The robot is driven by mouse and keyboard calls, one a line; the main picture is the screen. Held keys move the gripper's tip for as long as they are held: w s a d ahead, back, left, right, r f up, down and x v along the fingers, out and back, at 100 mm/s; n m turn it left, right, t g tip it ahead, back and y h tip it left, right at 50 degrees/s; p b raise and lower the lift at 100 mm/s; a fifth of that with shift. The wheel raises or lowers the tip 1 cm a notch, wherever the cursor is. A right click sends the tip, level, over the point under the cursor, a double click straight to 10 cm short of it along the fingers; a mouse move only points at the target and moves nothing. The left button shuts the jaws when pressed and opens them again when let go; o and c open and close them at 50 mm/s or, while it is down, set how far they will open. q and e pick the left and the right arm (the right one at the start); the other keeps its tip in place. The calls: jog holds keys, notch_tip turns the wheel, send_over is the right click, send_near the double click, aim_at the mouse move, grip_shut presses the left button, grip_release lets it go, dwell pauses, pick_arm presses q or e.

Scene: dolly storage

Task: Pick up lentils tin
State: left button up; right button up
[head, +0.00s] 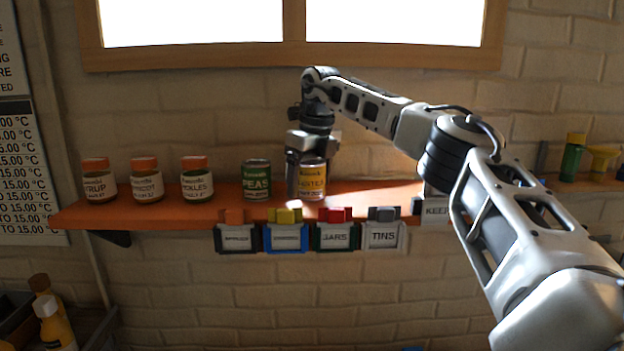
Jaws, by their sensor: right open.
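The lentils tin (313,181), with a yellow label, stands upright on the orange wall shelf (160,211). My right gripper (306,188) is open and points down at the tin. One finger shows at the tin's left side and in front of its left edge. The other finger is not clearly visible, so I cannot tell whether the fingers touch the tin. The gripper hides part of the tin's top and left side. My left gripper is not in view.
A green peas tin (257,180) stands close to the left. Farther left are the pickles jar (197,181), apricot jar (146,182) and syrup jar (99,183). Coloured clips with label cards, one reading TINS (383,233), line the shelf's front edge. Green and yellow bottles (572,158) stand far right.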

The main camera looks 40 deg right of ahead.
jog(key=c, duration=1.2)
jog(key=shift+r, duration=0.15)
